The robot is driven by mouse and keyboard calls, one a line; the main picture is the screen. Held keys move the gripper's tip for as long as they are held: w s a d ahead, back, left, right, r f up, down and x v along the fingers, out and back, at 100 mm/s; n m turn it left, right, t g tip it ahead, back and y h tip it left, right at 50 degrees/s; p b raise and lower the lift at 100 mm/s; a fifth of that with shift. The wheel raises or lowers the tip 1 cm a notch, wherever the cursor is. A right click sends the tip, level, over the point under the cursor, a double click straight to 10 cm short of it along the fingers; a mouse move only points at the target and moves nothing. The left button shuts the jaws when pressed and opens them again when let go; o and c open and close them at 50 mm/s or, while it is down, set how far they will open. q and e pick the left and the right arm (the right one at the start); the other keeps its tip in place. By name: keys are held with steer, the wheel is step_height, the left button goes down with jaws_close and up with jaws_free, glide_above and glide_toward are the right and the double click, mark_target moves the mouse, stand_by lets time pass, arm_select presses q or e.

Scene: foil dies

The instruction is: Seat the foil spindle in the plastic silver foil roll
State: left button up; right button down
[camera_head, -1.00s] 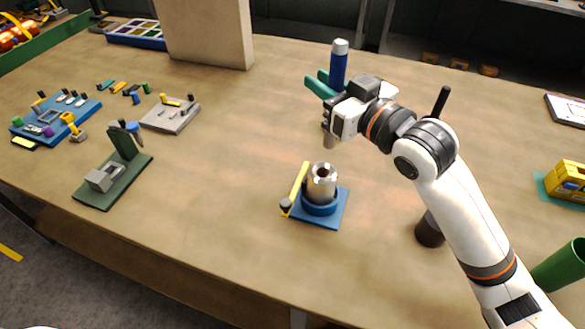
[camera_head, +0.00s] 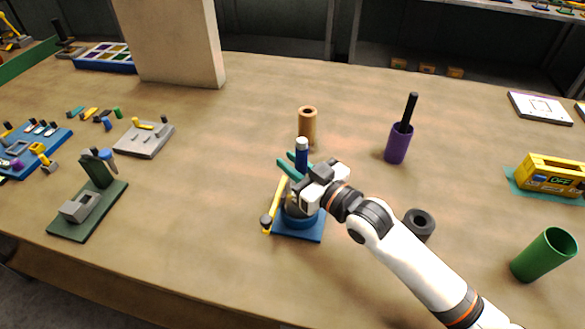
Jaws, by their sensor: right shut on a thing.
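My right gripper (camera_head: 297,167), with teal fingers, is shut on the foil spindle, whose blue handle (camera_head: 302,158) with a silver-white cap stands upright above the fingers. It is directly over the blue holder (camera_head: 312,235) where the plastic silver foil roll stands. The gripper hides nearly all of the roll and the lower end of the spindle, so I cannot tell how deep the spindle is in the bore. My left gripper is not in view.
A yellow lever (camera_head: 275,203) stands at the holder's left side. A copper-brown roll (camera_head: 307,122) is behind, a purple roll (camera_head: 398,145) with a black rod at back right. A dark roll (camera_head: 419,224) and green cup (camera_head: 544,255) are right.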

steer(key=shift+f, duration=0.8)
steer(key=shift+f, duration=0.2)
steer(key=c, duration=1.3)
jaws_free()
steer(key=shift+r, duration=0.2)
steer(key=shift+s+d+f, duration=0.15)
steer(key=shift+s+d, duration=0.05)
steer(key=shift+d, duration=0.1)
steer(key=b+v, duration=0.1)
steer(key=v, duration=1)
steer(key=shift+s+b, duration=0.15)
steer(key=shift+b, duration=0.2)
